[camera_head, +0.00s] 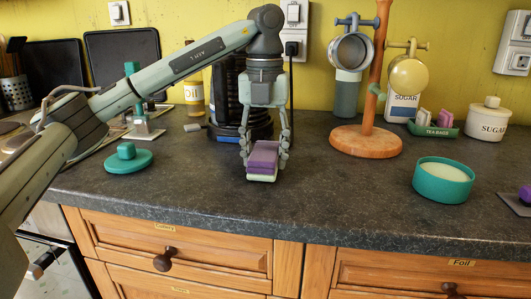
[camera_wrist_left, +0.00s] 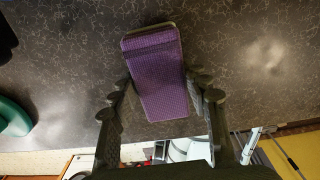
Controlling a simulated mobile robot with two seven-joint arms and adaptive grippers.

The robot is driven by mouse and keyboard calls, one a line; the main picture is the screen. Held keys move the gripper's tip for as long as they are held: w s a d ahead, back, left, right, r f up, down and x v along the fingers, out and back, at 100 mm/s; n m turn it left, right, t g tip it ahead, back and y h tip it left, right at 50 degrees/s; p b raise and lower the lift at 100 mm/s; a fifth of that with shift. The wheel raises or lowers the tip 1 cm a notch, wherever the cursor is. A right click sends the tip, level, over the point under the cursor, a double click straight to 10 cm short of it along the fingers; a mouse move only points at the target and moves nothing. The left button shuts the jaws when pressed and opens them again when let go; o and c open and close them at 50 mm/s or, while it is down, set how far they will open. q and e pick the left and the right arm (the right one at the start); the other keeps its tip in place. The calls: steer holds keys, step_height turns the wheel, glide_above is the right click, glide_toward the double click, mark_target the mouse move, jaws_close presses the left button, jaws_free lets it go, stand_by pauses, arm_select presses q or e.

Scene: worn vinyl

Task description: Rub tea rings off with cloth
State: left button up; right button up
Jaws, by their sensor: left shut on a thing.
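The cloth (camera_head: 263,158) is a folded purple pad with a pale green layer underneath. My left gripper (camera_head: 264,150) points down over the counter and is shut on it, with a finger on either side. In the left wrist view the cloth (camera_wrist_left: 157,75) shows its purple ribbed face between the fingers (camera_wrist_left: 160,100). I cannot tell whether its underside touches the counter. I cannot make out any clear tea rings on the dark speckled counter (camera_head: 330,200); pale patches in the wrist view could be glare. My right gripper is out of view.
A wooden mug tree (camera_head: 366,142) with hanging mugs stands right of the gripper. A teal bowl (camera_head: 443,180) is farther right. A round teal lid (camera_head: 127,160) lies left. A dark appliance (camera_head: 228,100) stands behind the gripper. The counter in front is clear to its edge.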

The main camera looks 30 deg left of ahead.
arm_select(q)
step_height(320, 180, up, 2)
steer(key=shift+p, duration=0.55)
steer(key=shift+r+p, duration=0.3)
steer(key=shift+r, duration=1.9)
